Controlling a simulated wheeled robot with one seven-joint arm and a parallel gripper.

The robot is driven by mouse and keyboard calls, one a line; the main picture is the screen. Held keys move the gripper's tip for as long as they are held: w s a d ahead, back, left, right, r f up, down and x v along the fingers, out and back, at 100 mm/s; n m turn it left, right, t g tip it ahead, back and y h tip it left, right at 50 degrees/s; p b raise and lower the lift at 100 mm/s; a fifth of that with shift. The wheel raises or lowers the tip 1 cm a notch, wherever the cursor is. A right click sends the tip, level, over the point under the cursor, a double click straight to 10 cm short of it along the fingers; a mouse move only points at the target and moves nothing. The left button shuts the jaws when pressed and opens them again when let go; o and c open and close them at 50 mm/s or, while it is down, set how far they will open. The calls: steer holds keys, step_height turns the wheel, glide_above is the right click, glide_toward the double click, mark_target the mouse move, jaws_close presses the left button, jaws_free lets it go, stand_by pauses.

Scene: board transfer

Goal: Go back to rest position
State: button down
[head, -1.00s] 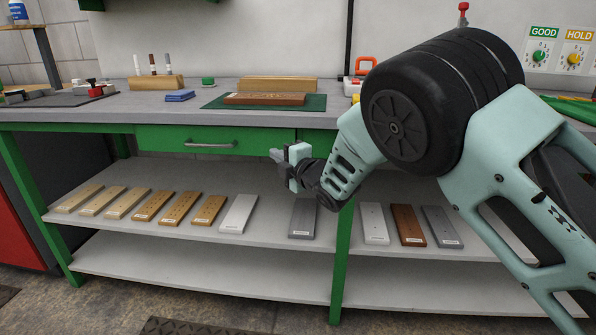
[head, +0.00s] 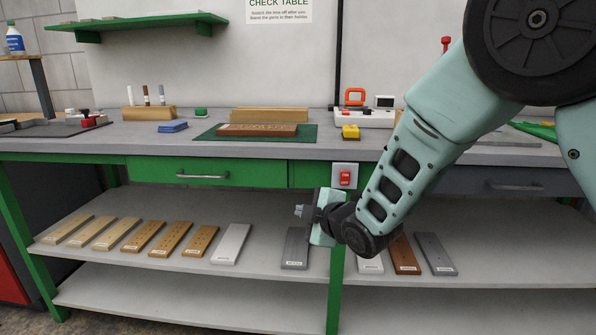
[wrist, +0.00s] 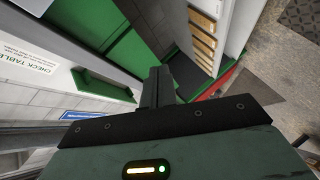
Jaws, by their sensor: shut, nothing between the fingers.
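My gripper (head: 300,211) is shut and empty in the head view. It is in front of the bench, at about the height of the upper shelf, and points left. My forearm partly hides the boards on the right of the shelf. In the wrist view my gripper's fingers (wrist: 156,88) show together, with nothing between them.
A brown board (head: 257,130) lies on a green mat (head: 206,134) on the bench top (head: 130,143). Several wooden and grey boards lie in a row on the shelf (head: 262,207) below. A red switch (head: 345,177) is on the bench front. Floor (wrist: 285,65) shows in the wrist view.

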steer(key=s+d+m+g+h, duration=0.2)
steer(key=s+d+m+g, duration=0.2)
steer(key=s, duration=0.8)
steer(key=s+d+m+g+h, duration=0.3)
steer(key=s+d+m+g, duration=0.15)
steer(key=s, duration=0.85)
steer(key=s+d+m+g+h, duration=0.25)
steer(key=s+d, duration=0.25)
steer(key=s, duration=0.7)
step_height(320, 180, up, 22)
steer(key=g+p, duration=0.1)
steer(key=p, duration=2.1)
steer(key=shift+s+a+m+p, duration=0.15)
steer(key=shift+m+p, duration=0.25)
